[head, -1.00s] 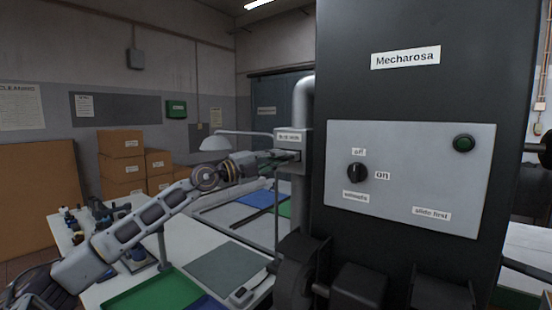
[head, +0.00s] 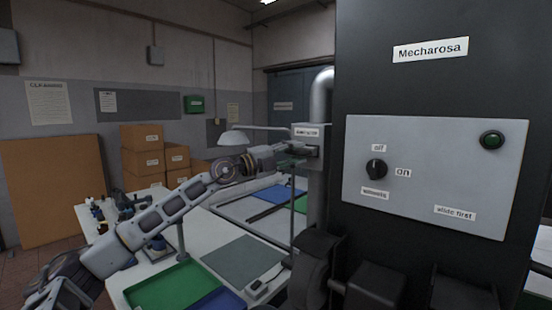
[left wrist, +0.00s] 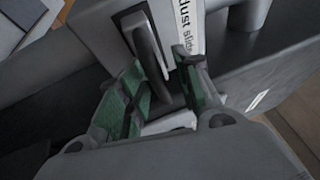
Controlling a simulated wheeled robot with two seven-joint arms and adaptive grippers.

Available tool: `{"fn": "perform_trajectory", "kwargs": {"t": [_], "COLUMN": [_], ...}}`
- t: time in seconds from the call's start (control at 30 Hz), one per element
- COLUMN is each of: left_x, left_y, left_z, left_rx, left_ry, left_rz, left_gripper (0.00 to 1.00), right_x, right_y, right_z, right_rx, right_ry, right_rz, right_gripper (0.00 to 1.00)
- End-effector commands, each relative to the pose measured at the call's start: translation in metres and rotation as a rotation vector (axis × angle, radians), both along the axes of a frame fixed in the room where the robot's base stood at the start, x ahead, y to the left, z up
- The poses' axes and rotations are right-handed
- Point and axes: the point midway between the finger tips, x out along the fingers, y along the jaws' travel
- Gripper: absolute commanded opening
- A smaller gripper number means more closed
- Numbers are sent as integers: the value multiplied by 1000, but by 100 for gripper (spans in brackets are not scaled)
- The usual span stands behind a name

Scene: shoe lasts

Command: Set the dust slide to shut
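The dust slide (head: 313,153) is a small light grey box with a white label on the grey pipe left of the dark machine. In the left wrist view its labelled face (left wrist: 179,22) and a dark upright handle (left wrist: 149,48) show close up. My left gripper (head: 290,148) is at the slide's left side. In the left wrist view the green-padded fingers (left wrist: 160,88) are apart, one on each side of the handle, with gaps visible. The slide plate's position inside the box is hidden.
A white table (head: 215,222) with a green tray (head: 170,290) lies below my left arm. A lamp (head: 233,138) stands behind the arm.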

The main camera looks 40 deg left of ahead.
Motion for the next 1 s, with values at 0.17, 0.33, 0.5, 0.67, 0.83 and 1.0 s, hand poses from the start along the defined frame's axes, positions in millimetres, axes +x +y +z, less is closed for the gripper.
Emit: {"fn": "perform_trajectory", "kwargs": {"t": [0.17, 0.33, 0.5, 0.67, 0.83, 1.0], "left_x": [-1, -4, -8, -11, -14, -17], "left_y": [1, 4, 6, 8, 9, 11], "left_z": [-2, -3, -3, -4, -5, -5], "left_rx": [-1, -1, -3, -2, -4, -3], "left_ry": [3, 3, 2, 2, 3, 2], "left_rz": [0, 1, 2, 2, 2, 3], "left_gripper": [34, 34, 34, 34, 34, 34], "right_x": [-1, -1, -1, -1, -1, -1], "right_y": [2, 2, 3, 3, 3, 3], "right_z": [0, 0, 0, 0, 0, 0], "right_rx": [2, 2, 3, 3, 3, 3], "right_ry": [1, 1, 2, 2, 2, 2], "right_rz": [-1, -1, -1, -1, -1, -1], "right_gripper": [42, 42, 42, 42, 42, 42]}}
